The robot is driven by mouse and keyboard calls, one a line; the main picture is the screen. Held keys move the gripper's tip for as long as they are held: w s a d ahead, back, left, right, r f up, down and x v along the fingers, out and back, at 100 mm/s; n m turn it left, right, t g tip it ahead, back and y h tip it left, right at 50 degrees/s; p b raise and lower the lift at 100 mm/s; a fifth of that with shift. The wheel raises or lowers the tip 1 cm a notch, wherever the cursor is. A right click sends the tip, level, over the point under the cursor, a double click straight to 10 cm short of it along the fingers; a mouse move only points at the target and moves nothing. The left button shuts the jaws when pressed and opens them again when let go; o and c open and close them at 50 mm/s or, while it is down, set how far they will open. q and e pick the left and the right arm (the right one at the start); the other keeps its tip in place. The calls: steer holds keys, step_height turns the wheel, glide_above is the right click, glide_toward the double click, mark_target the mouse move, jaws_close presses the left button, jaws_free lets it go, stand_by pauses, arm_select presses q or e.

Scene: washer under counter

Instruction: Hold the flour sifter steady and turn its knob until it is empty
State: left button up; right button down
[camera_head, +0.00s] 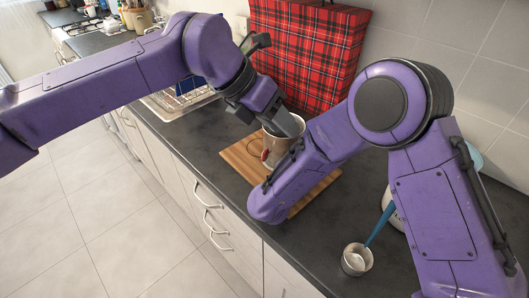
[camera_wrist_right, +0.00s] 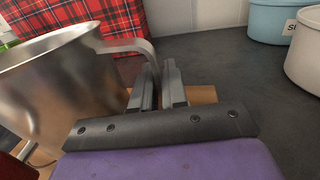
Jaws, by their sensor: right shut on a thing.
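The metal flour sifter (camera_head: 272,146) stands upright over a wooden board (camera_head: 240,157) on the counter. Its metal body (camera_wrist_right: 65,85) fills the left of the right wrist view, and its curved handle (camera_wrist_right: 128,47) runs to my right gripper. A small red part, seemingly the knob (camera_head: 265,155), shows on its near left side. My left gripper (camera_head: 290,124) is at the sifter's top, overlapping the rim in the picture; its finger gap is not clear. My right gripper (camera_wrist_right: 160,86) is shut on the handle. In the head view my right forearm hides it. The sifter's inside is hidden.
A red plaid box or bag (camera_head: 305,50) stands behind. A small metal cup (camera_head: 357,259) with a blue-handled utensil (camera_head: 379,224) stands at front right. Lidded canisters (camera_wrist_right: 280,22) stand at the back right. A wire rack (camera_head: 178,102) is at left.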

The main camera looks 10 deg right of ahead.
mark_target(263, 154)
arm_select(q)
steer(key=w+f+t+y, duration=0.1)
steer(key=w+f, duration=0.1)
steer(key=f, duration=0.3)
steer(key=w+f+t+y, duration=0.2)
steer(key=w+f, duration=0.1)
steer(key=f, duration=0.2)
steer(key=w+a+f+n+t+y, duration=0.1)
steer(key=w+f+y, duration=0.1)
steer(key=f, duration=0.3)
steer(key=shift+w+f, duration=0.15)
steer(key=shift+w, duration=0.3)
steer(key=shift+t, duration=0.3)
steer(key=shift+a, duration=0.1)
jaws_close()
